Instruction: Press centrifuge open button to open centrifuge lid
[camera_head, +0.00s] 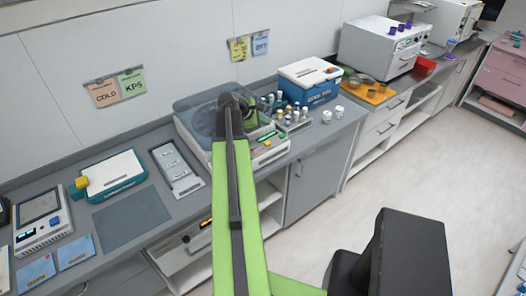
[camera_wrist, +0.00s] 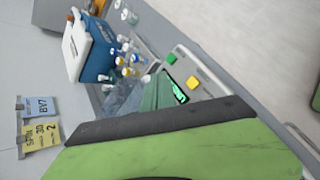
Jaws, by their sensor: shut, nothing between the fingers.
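The centrifuge (camera_head: 184,129) stands on the grey counter, with a translucent grey-blue lid (camera_head: 200,116) that looks down. My green and black arm crosses in front and hides part of it. In the wrist view, its front panel has a green button (camera_wrist: 172,58), a yellow button (camera_wrist: 193,82) and a lit green display (camera_wrist: 180,92). The dark end of my arm with my gripper (camera_head: 246,108) is over the centrifuge in the head view. The gripper is shut and empty; its fingertips are hard to make out. I see no contact with either button.
Several vials (camera_head: 290,115) stand right of the centrifuge, before a blue-and-white cooler box (camera_head: 311,83). A grey tray (camera_head: 176,168) and a teal-and-white device (camera_head: 109,176) are to the left. The floor (camera_head: 400,170) at right is clear.

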